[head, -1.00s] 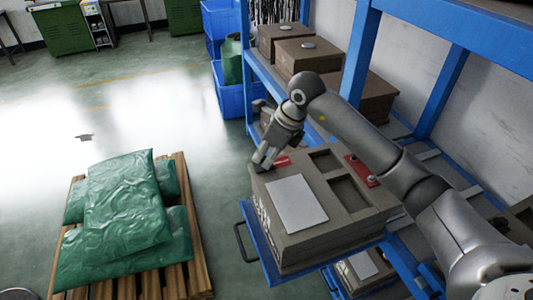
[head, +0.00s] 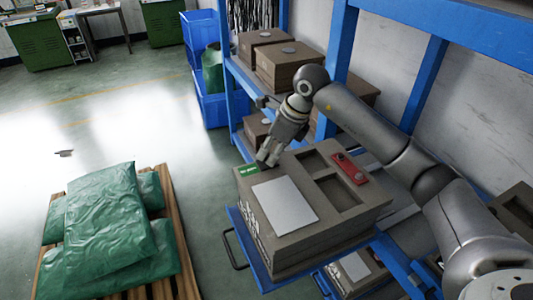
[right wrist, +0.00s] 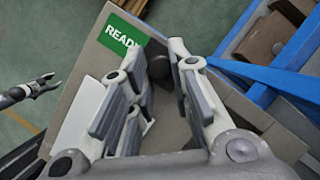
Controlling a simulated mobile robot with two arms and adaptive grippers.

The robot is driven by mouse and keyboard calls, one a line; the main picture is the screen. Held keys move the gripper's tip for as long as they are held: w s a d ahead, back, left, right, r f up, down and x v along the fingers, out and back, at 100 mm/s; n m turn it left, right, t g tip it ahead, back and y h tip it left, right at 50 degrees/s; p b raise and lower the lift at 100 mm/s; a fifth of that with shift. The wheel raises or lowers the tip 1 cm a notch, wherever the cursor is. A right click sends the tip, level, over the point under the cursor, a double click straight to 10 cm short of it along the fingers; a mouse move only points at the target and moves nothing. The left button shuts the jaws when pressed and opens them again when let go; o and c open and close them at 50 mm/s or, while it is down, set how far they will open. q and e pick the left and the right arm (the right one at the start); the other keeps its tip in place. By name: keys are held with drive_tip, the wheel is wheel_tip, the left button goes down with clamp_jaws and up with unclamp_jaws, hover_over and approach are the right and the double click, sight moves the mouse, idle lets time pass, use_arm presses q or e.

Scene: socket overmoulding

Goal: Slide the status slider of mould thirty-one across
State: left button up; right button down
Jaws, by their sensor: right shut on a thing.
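The brown mould (head: 340,222) sits on a blue pull-out shelf, a pale blank plate on its top. At its far left corner a green field (head: 246,170) shows beside the slider. In the right wrist view this field reads READY (right wrist: 122,36), its last letter partly covered by a finger. My right gripper (head: 268,160) reaches down at that corner. It is shut on the dark slider knob (right wrist: 187,62), which shows partly between the fingers. What looks like my left gripper (right wrist: 42,87) is small at the left edge of the right wrist view, its jaws unclear.
A red tag (head: 349,168) lies on the mould's far right edge, near two recesses. A blue rack (head: 420,90) with other brown moulds (head: 290,66) stands behind. A pallet (head: 180,235) with green sacks (head: 108,225) is at left. Floor between is free.

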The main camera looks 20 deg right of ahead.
drive_tip(key=c, duration=1.3)
unclamp_jaws()
drive_tip(key=v, duration=1.2)
